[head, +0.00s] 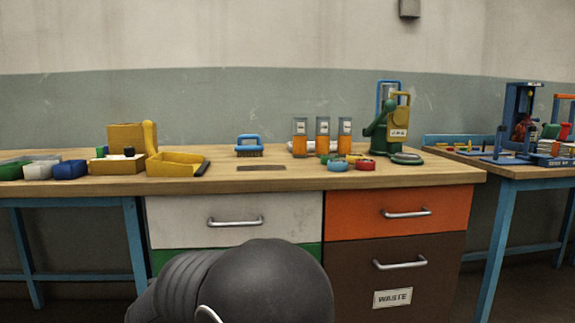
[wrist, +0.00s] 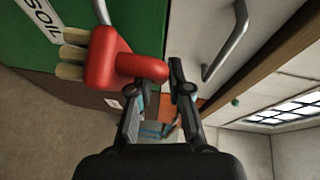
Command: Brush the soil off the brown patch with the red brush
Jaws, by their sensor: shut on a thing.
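The red brush (wrist: 112,62) is in the wrist view, with pale bristle tufts pointing left. My gripper (wrist: 155,78) is shut on its handle, the two fingers either side of it. The brush is in the air in front of the drawer fronts. The head view does not show my gripper or the red brush. A flat dark brown strip (head: 262,168), which may be the brown patch, lies near the front of the bench top. It is too small to tell whether soil lies on it.
On the wooden bench (head: 300,178) stand a blue brush (head: 249,145), a yellow dustpan (head: 175,164), orange-filled cylinders (head: 322,138) and a green machine (head: 385,130). Small bins (head: 70,169) sit at left. Below are drawers, one labelled WASTE (head: 393,297) and a green one labelled SOIL (wrist: 60,45).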

